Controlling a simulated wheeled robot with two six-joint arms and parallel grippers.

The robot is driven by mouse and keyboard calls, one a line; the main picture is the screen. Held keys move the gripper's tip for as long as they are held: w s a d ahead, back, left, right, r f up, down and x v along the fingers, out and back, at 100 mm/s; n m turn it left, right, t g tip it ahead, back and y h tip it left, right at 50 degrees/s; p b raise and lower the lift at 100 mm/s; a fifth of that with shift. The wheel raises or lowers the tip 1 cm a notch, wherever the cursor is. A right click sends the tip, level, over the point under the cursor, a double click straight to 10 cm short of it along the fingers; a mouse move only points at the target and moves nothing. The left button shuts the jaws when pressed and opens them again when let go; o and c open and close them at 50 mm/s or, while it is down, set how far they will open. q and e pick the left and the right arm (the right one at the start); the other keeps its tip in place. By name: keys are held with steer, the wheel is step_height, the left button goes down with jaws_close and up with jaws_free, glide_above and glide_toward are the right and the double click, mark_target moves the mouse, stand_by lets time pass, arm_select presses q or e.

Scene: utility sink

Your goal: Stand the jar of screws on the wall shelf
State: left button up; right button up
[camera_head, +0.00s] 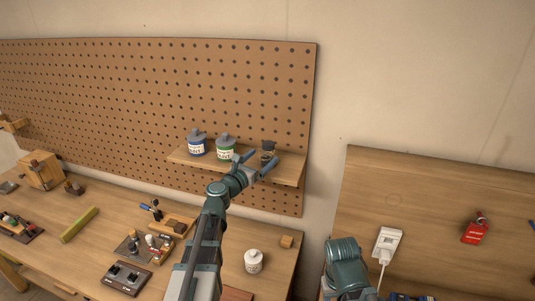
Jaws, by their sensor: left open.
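A small dark jar (268,147), which looks like the jar of screws, stands upright on the wall shelf (288,170), to the right of two labelled containers. My left gripper (260,160) is open, with its fingers spread just in front of the jar's lower part. The fingers partly cover the jar's base, and I cannot tell whether they touch it. My right arm shows at the lower right, but its gripper is not in view.
A blue-labelled container (197,145) and a green-labelled container (225,147) stand on the shelf's left part. The shelf's right end is clear.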

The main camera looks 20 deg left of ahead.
arm_select(q)
steer(key=v, duration=0.7)
stand_by(0.3)
steer(key=s+d+f+m+g+h, duration=0.1)
steer(key=s+d+f+m+g, duration=0.35)
steer(key=d+f+m, duration=0.4)
steer(key=s+d+f+m+g+h, duration=0.1)
steer(key=s+d+f+m+g, duration=0.4)
steer(key=m, duration=0.7)
steer(key=s+a+f+m+g+y, duration=0.4)
steer(key=s+f+m+g+y, duration=0.45)
steer(key=m, duration=0.45)
steer(key=s+d+f+m+b, duration=0.1)
steer(key=s+d+f+b, duration=0.2)
steer(key=d+f+b, duration=0.2)
steer(key=s+d+f+m+b, duration=0.2)
steer(key=d+f+b, duration=0.3)
steer(key=f+b, duration=0.3)
steer(key=shift+s+h, duration=0.35)
steer(key=shift+s, duration=0.55)
